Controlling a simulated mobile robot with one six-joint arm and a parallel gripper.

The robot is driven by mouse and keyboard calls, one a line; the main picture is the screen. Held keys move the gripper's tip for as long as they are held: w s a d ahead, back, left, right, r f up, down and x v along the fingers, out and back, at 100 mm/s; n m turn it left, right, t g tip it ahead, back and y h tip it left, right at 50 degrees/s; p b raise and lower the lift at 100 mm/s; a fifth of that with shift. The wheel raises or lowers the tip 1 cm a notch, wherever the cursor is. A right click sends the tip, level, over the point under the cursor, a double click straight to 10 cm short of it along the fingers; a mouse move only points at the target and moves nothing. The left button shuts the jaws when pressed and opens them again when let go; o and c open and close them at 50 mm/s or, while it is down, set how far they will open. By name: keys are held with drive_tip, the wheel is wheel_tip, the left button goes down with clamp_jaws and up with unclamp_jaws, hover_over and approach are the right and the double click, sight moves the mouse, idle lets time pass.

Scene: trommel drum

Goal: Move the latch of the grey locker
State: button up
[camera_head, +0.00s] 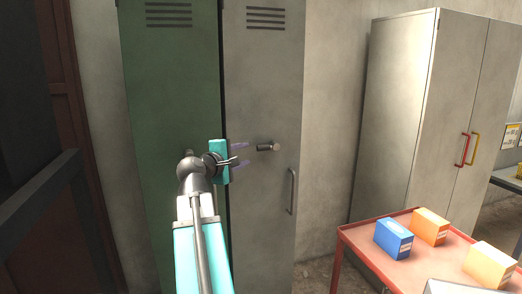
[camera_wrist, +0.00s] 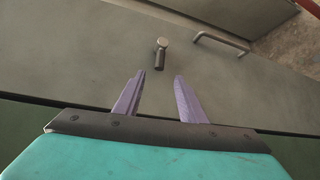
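The grey locker (camera_head: 262,90) stands right of a green locker and its door is closed. Its latch (camera_head: 266,147) is a short dark bar with a lighter round end, at mid-height on the door. The latch also shows in the wrist view (camera_wrist: 161,54), beyond the fingertips and between their lines. The grey locker has a vertical handle (camera_head: 291,191) below and right of the latch. My gripper (camera_head: 242,156) has two purple fingers, spread apart with nothing between them. It is just left of the latch in the head view, apart from it. The wrist view shows the open fingers too (camera_wrist: 158,76).
The green locker (camera_head: 170,90) adjoins on the left. A red tray table (camera_head: 361,246) with blue and orange boxes stands at the lower right. A large grey cabinet (camera_head: 405,110) stands behind it. The door area around the latch is clear.

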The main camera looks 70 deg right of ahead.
sight(262, 148)
drive_tip(key=d, duration=0.4)
drive_tip(key=s+d+f+p, duration=0.1)
drive_tip(key=d, duration=0.4)
drive_tip(key=d+f+p, duration=0.1)
drive_tip(key=d, duration=0.3)
drive_tip(key=shift+s+d, duration=0.25)
drive_tip(key=shift+d, duration=0.05)
drive_tip(key=shift+c, duration=0.3)
clamp_jaws()
